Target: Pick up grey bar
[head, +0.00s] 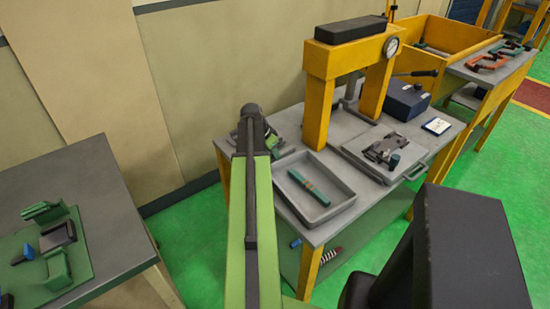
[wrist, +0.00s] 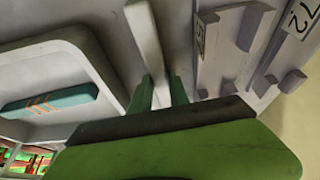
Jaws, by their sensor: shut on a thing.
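In the wrist view, my gripper (wrist: 163,93) has its two green fingers shut around the near end of a pale grey bar (wrist: 143,40). The bar extends away from the fingers toward the top of the picture. It lies between a grey tray on the left and a grey slotted fixture on the right; whether it touches the surface beneath I cannot tell. In the head view, my green arm reaches to the left end of the workbench and hides the fingers and the bar.
A shallow grey tray (head: 347,205) holds a teal piece with orange marks (head: 308,184). The grey fixture (wrist: 225,60) has raised blocks and number labels. A yellow press (head: 318,105) stands on the bench (head: 425,130). A blue box (head: 407,101) is beyond it.

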